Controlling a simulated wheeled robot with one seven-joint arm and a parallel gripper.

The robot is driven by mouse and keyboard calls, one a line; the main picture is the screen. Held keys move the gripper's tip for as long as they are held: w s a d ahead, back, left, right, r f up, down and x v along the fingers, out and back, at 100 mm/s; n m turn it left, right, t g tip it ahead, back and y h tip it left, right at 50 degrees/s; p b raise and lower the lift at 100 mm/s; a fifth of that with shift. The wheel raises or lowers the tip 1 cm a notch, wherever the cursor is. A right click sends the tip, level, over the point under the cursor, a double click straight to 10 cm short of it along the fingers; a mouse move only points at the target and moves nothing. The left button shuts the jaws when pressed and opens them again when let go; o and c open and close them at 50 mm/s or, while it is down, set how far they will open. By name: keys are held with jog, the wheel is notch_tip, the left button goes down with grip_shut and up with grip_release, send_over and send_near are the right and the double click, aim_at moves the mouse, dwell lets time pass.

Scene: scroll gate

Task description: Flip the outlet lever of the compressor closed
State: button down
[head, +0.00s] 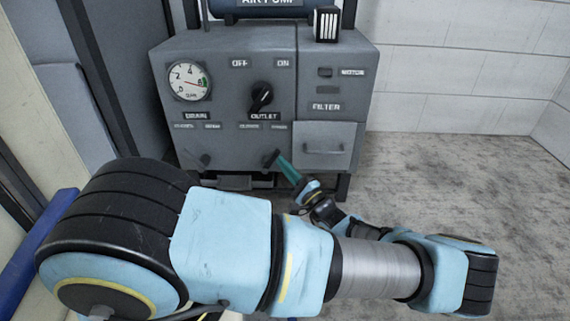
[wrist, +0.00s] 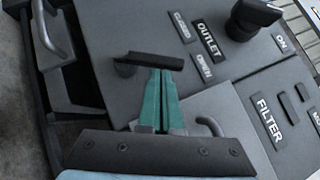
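The grey compressor panel (head: 225,130) stands ahead. Its outlet lever (head: 271,157) is a short black handle below the OUTLET label. In the wrist view the outlet lever (wrist: 150,62) lies crosswise, its free end on the side of the OPEN label (wrist: 203,68); the CLOSED label (wrist: 182,27) is farther up. My gripper (head: 283,163) has teal fingers pointing at the lever. In the wrist view my gripper's fingertips (wrist: 161,75) are together, right at the lever's near side and partly hidden by it. Whether they touch it I cannot tell. The lever is not between the fingers.
The drain lever (head: 199,159) sits to the left, below the gauge (head: 190,82). A black OFF/ON knob (head: 261,97) is above the outlet lever. The filter drawer (head: 325,146) with its handle is close on the right. Free floor (head: 470,160) lies right of the compressor.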

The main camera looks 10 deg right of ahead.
aim_at(274, 153)
jog(key=r+n+g+p, duration=0.1)
jog(key=p, duration=0.3)
jog(key=a+r+n+g+p, duration=0.1)
jog(key=r+n+p, duration=0.1)
jog(key=p, duration=0.2)
jog(key=shift+w+a+g, duration=0.15)
jog(key=shift+g, duration=0.15)
jog(key=n+p, duration=0.1)
jog(key=p, duration=0.1)
jog(key=a+n+g+h+p, duration=0.1)
jog(key=p, duration=0.1)
jog(key=r+g+p, duration=0.1)
jog(key=p, duration=0.2)
jog(key=shift+w+a+r+n+h, duration=0.1)
jog(key=shift+w+a+n+h, duration=0.05)
jog(key=shift+a+n+h, duration=0.2)
jog(key=a+n+h+p, duration=0.1)
jog(key=p, duration=0.1)
jog(key=a+g+p, duration=0.1)
jog(key=p, duration=0.1)
jog(key=n+g+h+p, duration=0.1)
jog(key=shift+w+a+f+n+h+p, duration=0.25)
jog(key=shift+a+n+h+p, duration=0.1)
jog(key=shift+a+p, duration=0.05)
jog(key=shift+a, duration=0.1)
